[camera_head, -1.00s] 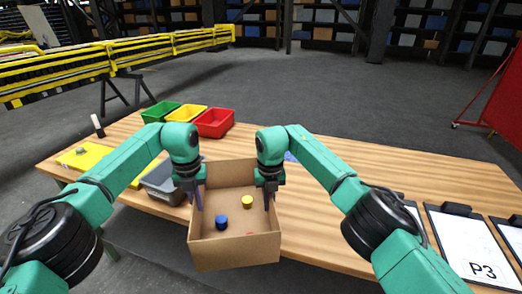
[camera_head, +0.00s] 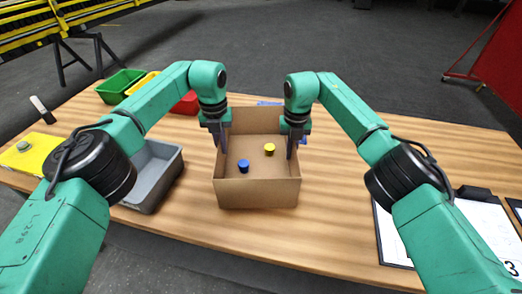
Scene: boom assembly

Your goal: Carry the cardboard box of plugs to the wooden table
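The open cardboard box (camera_head: 257,194) is in the middle of the head view, over the wooden table (camera_head: 330,226). I cannot tell whether its base touches the tabletop. A blue plug (camera_head: 244,166) and a yellow plug (camera_head: 269,149) show inside; the front wall hides part of the floor. My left gripper (camera_head: 219,142) is at the box's left wall and my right gripper (camera_head: 291,146) at its right wall. Both point down and appear clamped on the walls, with a finger inside; the outer fingers are partly hidden.
A grey bin (camera_head: 153,177) stands left of the box. Green (camera_head: 121,86), yellow (camera_head: 143,83) and red (camera_head: 187,103) bins stand at the back left. A clipboard (camera_head: 480,226) lies at the right. The table behind and right of the box is mostly clear.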

